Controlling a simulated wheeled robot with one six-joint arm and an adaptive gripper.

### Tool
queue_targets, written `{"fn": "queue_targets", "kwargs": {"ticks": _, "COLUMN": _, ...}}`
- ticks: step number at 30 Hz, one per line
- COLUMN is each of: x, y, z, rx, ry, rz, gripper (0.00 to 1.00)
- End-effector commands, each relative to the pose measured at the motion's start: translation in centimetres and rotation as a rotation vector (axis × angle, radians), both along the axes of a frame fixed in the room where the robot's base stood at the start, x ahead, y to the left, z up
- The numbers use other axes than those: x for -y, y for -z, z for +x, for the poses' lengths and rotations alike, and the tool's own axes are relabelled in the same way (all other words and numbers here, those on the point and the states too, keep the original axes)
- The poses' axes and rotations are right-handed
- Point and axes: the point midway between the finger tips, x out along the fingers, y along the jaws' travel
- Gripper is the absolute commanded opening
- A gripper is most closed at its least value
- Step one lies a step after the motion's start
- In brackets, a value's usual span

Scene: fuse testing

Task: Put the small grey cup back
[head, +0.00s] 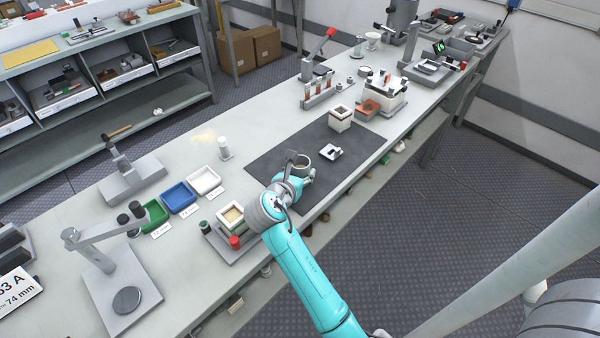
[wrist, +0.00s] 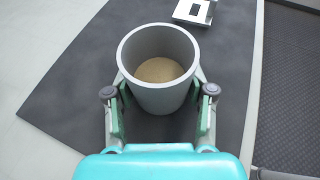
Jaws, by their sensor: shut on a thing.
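The small grey cup (wrist: 158,100) is in the wrist view, upright, with a sandy, tan layer at its bottom. My gripper (wrist: 159,95) is shut on it, with one finger on each side of its wall. In the head view the cup (head: 302,160) is over the dark mat (head: 262,165), partly hidden by my gripper (head: 298,172). I cannot tell whether the cup touches the mat. The mat also shows in the wrist view (wrist: 85,75).
A small white notched block (head: 330,152) lies on the mat, right of the cup. A white box-like holder (head: 340,119) stands at the mat's far edge.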

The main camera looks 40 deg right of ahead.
Motion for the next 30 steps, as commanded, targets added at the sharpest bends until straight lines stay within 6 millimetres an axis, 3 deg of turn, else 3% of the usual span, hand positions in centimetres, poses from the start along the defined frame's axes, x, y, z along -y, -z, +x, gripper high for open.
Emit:
{"fn": "queue_targets", "kwargs": {"ticks": 11, "x": 0.0, "y": 0.4, "z": 0.0, "rx": 0.001, "ry": 0.000, "rz": -0.001, "gripper": 0.15}}
{"fn": "queue_targets", "kwargs": {"ticks": 12, "x": 0.0, "y": 0.5, "z": 0.0, "rx": 0.002, "ry": -0.001, "rz": 0.000, "gripper": 0.56}}
{"fn": "queue_targets", "kwargs": {"ticks": 15, "x": 0.0, "y": 0.5, "z": 0.0, "rx": 0.002, "ry": 0.000, "rz": 0.000, "gripper": 0.79}}
{"fn": "queue_targets", "kwargs": {"ticks": 26, "x": 0.0, "y": 0.2, "z": 0.0, "rx": 0.003, "ry": 0.000, "rz": -0.001, "gripper": 0.79}}
{"fn": "queue_targets", "kwargs": {"ticks": 30, "x": -1.2, "y": -0.3, "z": -0.4, "rx": 0.003, "ry": -0.002, "rz": -0.002, "gripper": 0.79}}
